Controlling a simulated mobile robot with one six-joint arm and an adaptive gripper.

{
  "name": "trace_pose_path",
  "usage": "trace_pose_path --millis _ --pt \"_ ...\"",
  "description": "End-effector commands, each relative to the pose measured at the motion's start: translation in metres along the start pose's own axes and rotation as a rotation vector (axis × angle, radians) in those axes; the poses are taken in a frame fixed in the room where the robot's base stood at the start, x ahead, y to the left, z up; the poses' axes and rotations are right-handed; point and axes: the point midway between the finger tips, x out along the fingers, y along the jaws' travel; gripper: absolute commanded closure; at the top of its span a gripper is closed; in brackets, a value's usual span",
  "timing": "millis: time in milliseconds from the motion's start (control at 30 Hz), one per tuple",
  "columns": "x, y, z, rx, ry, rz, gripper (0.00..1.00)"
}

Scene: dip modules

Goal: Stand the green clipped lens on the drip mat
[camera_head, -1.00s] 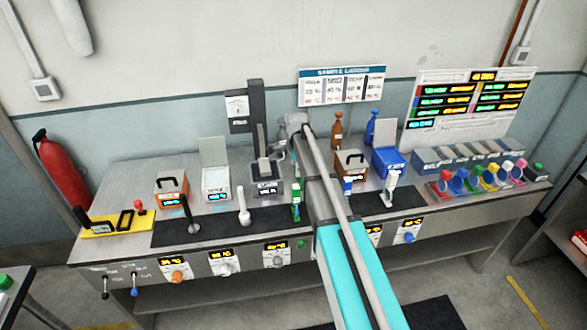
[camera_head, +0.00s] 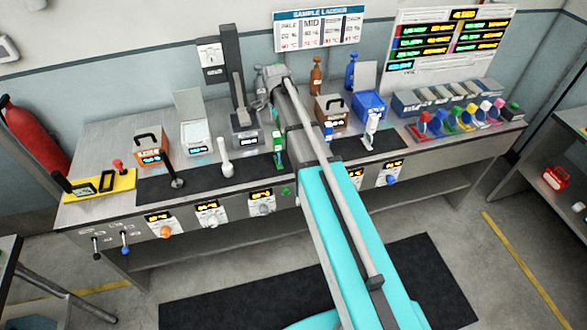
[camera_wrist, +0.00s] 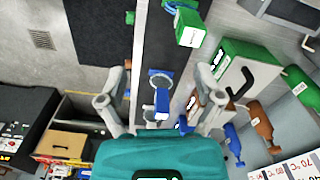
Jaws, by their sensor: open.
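The green clipped lens (camera_head: 279,150) appears as a slim upright green piece near the bench's front, left of my arm. In the wrist view a green block with a pale face (camera_wrist: 188,28) appears to be the same piece, beyond my fingers. My gripper (camera_wrist: 160,90) is open and empty. A blue-handled ring (camera_wrist: 161,100) shows between its fingers, but I cannot tell how far below. A long dark mat (camera_head: 205,183) runs along the bench front, and a yellow mat (camera_head: 122,181) lies at its left end. I cannot tell which is the drip mat.
A black upright piece (camera_head: 176,170) and a white one (camera_head: 226,158) stand left of the green lens. An orange box (camera_head: 150,151), a brown box (camera_head: 331,110) and a blue box (camera_head: 369,106) stand behind. My arm hides part of the bench middle.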

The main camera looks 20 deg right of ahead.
Motion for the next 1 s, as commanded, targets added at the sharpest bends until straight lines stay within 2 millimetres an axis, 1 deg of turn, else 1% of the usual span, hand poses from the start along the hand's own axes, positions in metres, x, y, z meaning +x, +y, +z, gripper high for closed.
trace_pose_path --millis 33,100,600,700,833,900,1000 --pt "0.0 0.019 0.005 -0.061 0.0 0.0 0.16" --pt "0.0 0.038 0.011 -0.162 0.0 0.0 0.16" --pt "0.0 0.176 0.05 -0.928 0.0 0.001 0.16" --pt "0.0 0.2 0.056 -1.07 0.0 0.001 0.16" --pt "0.0 0.223 0.063 -1.211 0.0 0.001 0.16" --pt "0.0 0.23 0.065 -1.263 0.0 0.001 0.16" --pt "0.0 0.236 0.066 -1.309 0.0 0.001 0.16"
